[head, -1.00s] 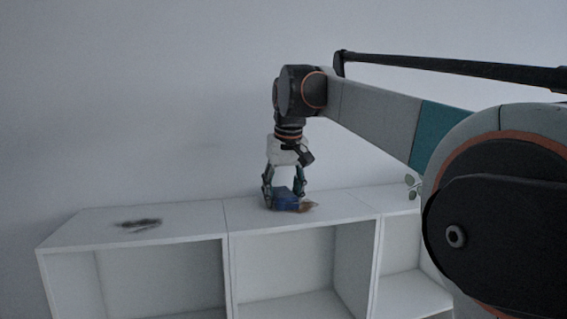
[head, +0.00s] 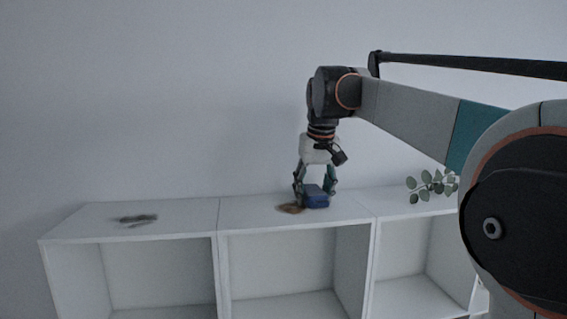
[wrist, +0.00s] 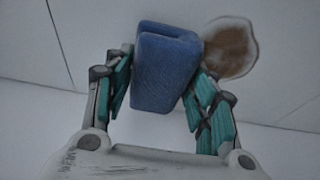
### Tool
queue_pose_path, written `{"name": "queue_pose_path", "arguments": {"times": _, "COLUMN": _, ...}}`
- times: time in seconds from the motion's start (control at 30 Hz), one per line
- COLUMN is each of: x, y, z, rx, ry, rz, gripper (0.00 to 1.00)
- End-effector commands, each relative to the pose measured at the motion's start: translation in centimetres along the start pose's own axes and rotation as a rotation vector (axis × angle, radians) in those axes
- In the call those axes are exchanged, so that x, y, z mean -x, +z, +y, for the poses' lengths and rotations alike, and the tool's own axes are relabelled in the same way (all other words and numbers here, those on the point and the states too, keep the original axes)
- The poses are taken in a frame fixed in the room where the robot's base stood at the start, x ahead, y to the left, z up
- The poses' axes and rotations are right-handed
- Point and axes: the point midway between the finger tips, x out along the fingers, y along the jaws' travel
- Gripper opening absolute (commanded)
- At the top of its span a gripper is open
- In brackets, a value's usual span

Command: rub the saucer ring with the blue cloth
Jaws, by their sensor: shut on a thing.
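My gripper (head: 315,192) points down over the middle section of the white shelf top and is shut on the blue cloth (head: 316,200), a folded block. In the wrist view the cloth (wrist: 160,78) sits between both teal fingers. The saucer ring (head: 290,208) is a brown stain on the shelf top, just left of the cloth in the head view. In the wrist view the ring (wrist: 231,47) has a pale rim and lies right of the cloth, its near edge close to or under it. The cloth appears at the surface; exact contact cannot be told.
The white shelf (head: 180,215) has open compartments below its top. A dark smudge or flat item (head: 135,220) lies on the left section. A leafy green sprig (head: 430,186) is at the right. The top between the smudge and the ring is clear.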

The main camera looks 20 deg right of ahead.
Motion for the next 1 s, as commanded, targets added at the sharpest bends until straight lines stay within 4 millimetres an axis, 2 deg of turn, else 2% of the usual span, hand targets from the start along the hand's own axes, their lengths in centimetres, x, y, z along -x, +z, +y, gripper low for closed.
{"name": "queue_pose_path", "arguments": {"times": 0.1, "x": 0.9, "y": -0.3, "z": 0.0, "rx": 0.001, "ry": 0.001, "rz": 0.0, "gripper": 0.29}}
{"name": "queue_pose_path", "arguments": {"times": 0.17, "x": 2.4, "y": -0.7, "z": -0.1, "rx": 0.001, "ry": 0.001, "rz": 0.0, "gripper": 0.29}}
{"name": "queue_pose_path", "arguments": {"times": 0.7, "x": 6.9, "y": -2.0, "z": -0.6, "rx": 0.003, "ry": 0.0, "rz": 0.0, "gripper": 0.29}}
{"name": "queue_pose_path", "arguments": {"times": 1.0, "x": 7.8, "y": -2.2, "z": -0.7, "rx": 0.003, "ry": 0.0, "rz": 0.0, "gripper": 0.29}}
